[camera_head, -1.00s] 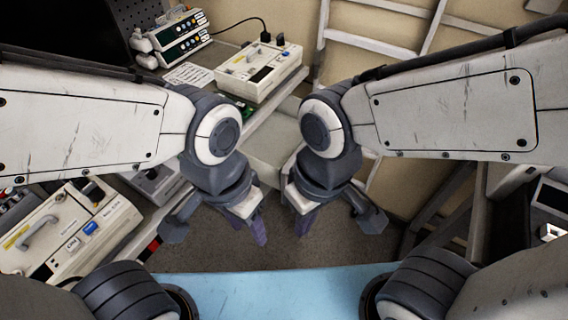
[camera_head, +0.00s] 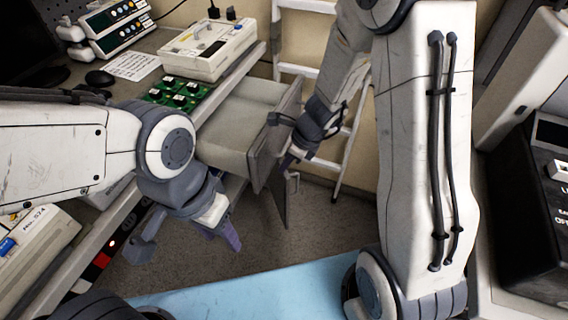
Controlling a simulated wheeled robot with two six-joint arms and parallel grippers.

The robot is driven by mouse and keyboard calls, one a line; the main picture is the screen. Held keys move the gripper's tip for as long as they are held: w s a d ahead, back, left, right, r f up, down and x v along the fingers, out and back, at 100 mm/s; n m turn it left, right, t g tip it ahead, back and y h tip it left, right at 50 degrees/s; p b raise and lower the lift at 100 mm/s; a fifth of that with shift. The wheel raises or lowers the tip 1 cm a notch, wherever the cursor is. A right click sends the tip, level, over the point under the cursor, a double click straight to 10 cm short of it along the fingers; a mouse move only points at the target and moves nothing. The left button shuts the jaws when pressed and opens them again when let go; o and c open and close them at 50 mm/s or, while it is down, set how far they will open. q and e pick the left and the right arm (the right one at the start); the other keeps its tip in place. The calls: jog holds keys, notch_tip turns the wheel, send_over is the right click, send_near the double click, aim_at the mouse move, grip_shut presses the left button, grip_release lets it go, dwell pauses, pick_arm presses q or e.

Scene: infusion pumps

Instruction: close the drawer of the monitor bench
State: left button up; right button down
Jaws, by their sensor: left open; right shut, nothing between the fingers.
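The drawer (camera_head: 228,124) of the monitor bench (camera_head: 130,178) is pulled out, its grey box and front panel (camera_head: 274,135) sticking out past the bench's edge. My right gripper (camera_head: 290,160) is shut and empty at the outer side of the front panel, close to it; I cannot tell whether it touches. My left gripper (camera_head: 190,243) is open and empty, in front of the bench's edge and to the left of the drawer.
On the bench are a cream pump (camera_head: 208,50), green circuit boards (camera_head: 180,92), a paper sheet (camera_head: 134,66) and a mouse (camera_head: 99,78). A white ladder (camera_head: 300,72) leans at the wall behind the drawer. Dark equipment (camera_head: 525,210) stands at the right.

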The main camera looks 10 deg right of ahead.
aim_at(264, 170)
pick_arm(q)
jog(key=shift+f+b, duration=0.35)
jog(key=shift+f, duration=0.5)
pick_arm(e)
jog(key=w+a+f, duration=0.2)
jog(key=a+f, duration=0.1)
jog(key=w+a+f, duration=0.1)
jog(key=a+f, duration=0.1)
jog(key=shift+w+a+f, duration=0.1)
jog(key=shift+w+f, duration=0.1)
